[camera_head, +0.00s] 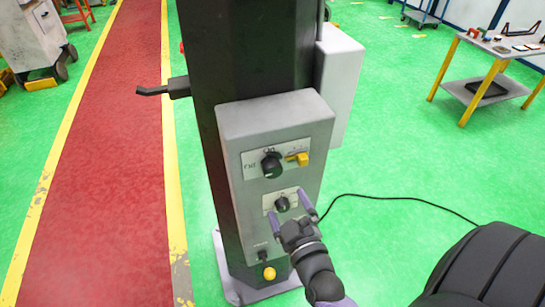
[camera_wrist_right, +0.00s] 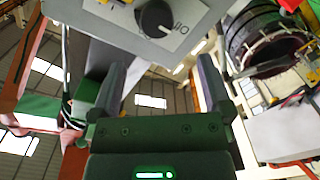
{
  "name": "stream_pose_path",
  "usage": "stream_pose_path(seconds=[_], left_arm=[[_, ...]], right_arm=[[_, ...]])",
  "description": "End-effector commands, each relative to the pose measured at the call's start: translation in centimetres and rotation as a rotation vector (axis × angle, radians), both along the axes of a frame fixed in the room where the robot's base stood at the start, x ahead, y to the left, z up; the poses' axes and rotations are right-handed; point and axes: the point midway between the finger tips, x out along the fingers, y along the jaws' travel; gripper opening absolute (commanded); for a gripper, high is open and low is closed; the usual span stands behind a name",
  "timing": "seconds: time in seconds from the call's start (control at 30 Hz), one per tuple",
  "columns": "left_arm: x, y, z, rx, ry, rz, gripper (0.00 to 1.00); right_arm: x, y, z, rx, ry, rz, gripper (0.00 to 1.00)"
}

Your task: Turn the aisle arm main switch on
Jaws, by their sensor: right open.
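A grey control box (camera_head: 231,135) is mounted on a dark column. Its upper plate carries a large black rotary knob (camera_head: 271,164) with On and Off lettering, and a yellow lever (camera_head: 298,158) to its right. A smaller black knob (camera_head: 282,204) sits on the plate below. My right gripper (camera_head: 288,204) is open in front of the box near this smaller knob, which lies between the fingertips in the picture; contact cannot be told. In the right wrist view, a black knob (camera_wrist_right: 157,18) shows beyond the open, empty fingers (camera_wrist_right: 162,72). My left gripper is not in view.
A black handle (camera_head: 155,90) sticks out left of the column. A black cable (camera_head: 385,197) crosses the green floor. A red aisle (camera_head: 105,150) runs left; a table (camera_head: 500,48) stands far right.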

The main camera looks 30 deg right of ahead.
Motion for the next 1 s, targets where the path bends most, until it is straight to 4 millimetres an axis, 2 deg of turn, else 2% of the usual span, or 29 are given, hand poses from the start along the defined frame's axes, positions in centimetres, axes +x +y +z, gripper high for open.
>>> stream_pose_path(seconds=[0.03,0.13,0.3,0.43,0.6,0.87,1.0], left_arm=[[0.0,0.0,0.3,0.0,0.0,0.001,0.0],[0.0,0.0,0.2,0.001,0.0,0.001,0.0],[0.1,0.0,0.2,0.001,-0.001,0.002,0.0],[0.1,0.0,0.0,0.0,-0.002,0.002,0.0],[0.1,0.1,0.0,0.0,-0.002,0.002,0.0],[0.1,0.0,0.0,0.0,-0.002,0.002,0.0],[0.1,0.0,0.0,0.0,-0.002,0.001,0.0]], right_arm=[[0.3,-0.2,0.7,-0.008,-0.011,-0.006,1.0],[1.8,-0.6,0.6,-0.013,-0.016,-0.009,1.0],[6.0,-1.6,0.4,-0.011,-0.015,-0.007,1.0],[8.2,-2.1,0.3,-0.01,-0.012,-0.007,1.0],[9.5,-2.4,0.3,-0.009,-0.011,-0.006,1.0],[9.6,-2.5,0.3,-0.008,-0.01,-0.006,1.0],[9.6,-2.4,0.3,-0.008,-0.009,-0.005,0.7]])
